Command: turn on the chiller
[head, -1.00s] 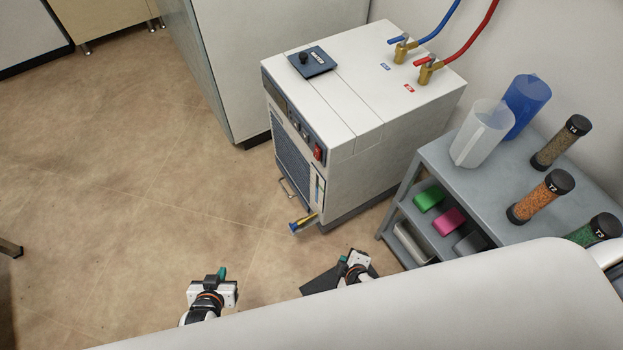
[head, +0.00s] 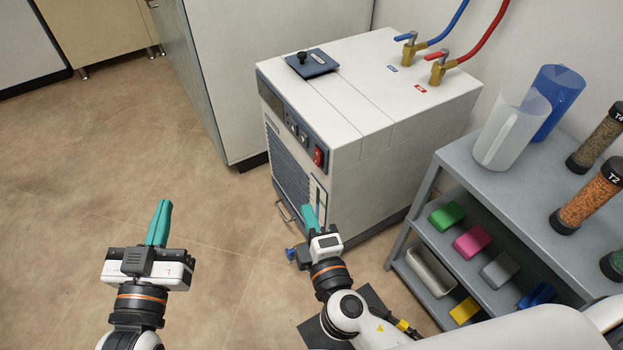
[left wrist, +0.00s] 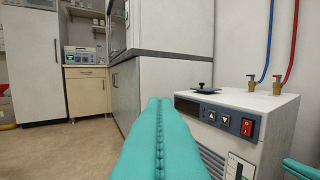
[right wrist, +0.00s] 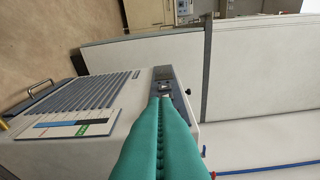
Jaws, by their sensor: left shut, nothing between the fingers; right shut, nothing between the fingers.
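The chiller (head: 380,125) is a white box with a dark front panel. Its red rocker switch (head: 318,156) sits at the right end of that panel, and it also shows in the left wrist view (left wrist: 246,127). My right gripper (head: 310,212) is shut and empty, in front of the chiller's front face and below the red switch in the head view. In the right wrist view its teal fingers (right wrist: 160,110) cover part of the panel, and the red switch is hidden. My left gripper (head: 160,215) is shut and empty over the floor, left of the chiller and apart from it.
Blue and red hoses with brass valves (head: 438,68) rise from the chiller's top. A grey shelf cart (head: 470,185) with jugs, jars and coloured boxes stands close on the right. A tall white cabinet (head: 270,60) stands behind. The floor (head: 90,190) at left is clear.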

